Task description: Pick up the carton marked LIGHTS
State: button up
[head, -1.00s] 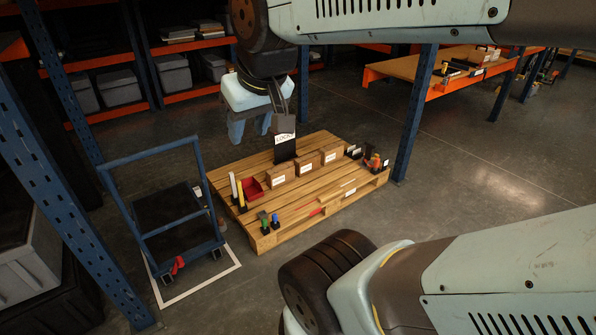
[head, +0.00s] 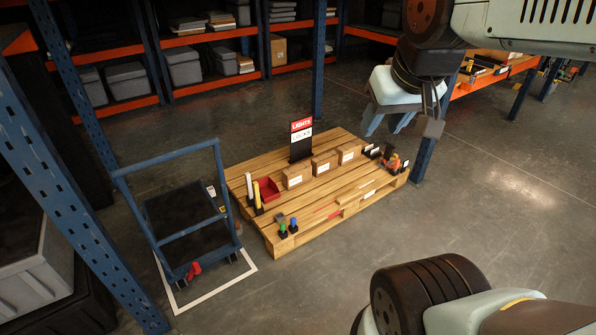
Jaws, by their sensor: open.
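Three small brown cartons with white labels stand in a diagonal row on the wooden pallet (head: 325,211): a left carton (head: 293,179), a middle carton (head: 324,164) and a right carton (head: 350,152). The label print is too small to read, so I cannot tell which is marked LIGHTS. A black sign (head: 301,147) with a red header that seems to read LIGHTS stands behind them. My gripper (head: 388,124) is open and empty, pointing down in the air. In the picture it is above and right of the right carton, apart from it.
A red bin (head: 270,193), yellow and white upright pieces and small blue and green items sit on the pallet's left part. Dark holders and an orange item (head: 394,162) are at its right end. A blue trolley (head: 184,222) stands left. A blue post (head: 424,158) rises behind my gripper.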

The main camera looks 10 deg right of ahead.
aim_at(293, 177)
jog(key=z, duration=0.4)
jog(key=i, duration=1.05)
jog(key=u, duration=0.45)
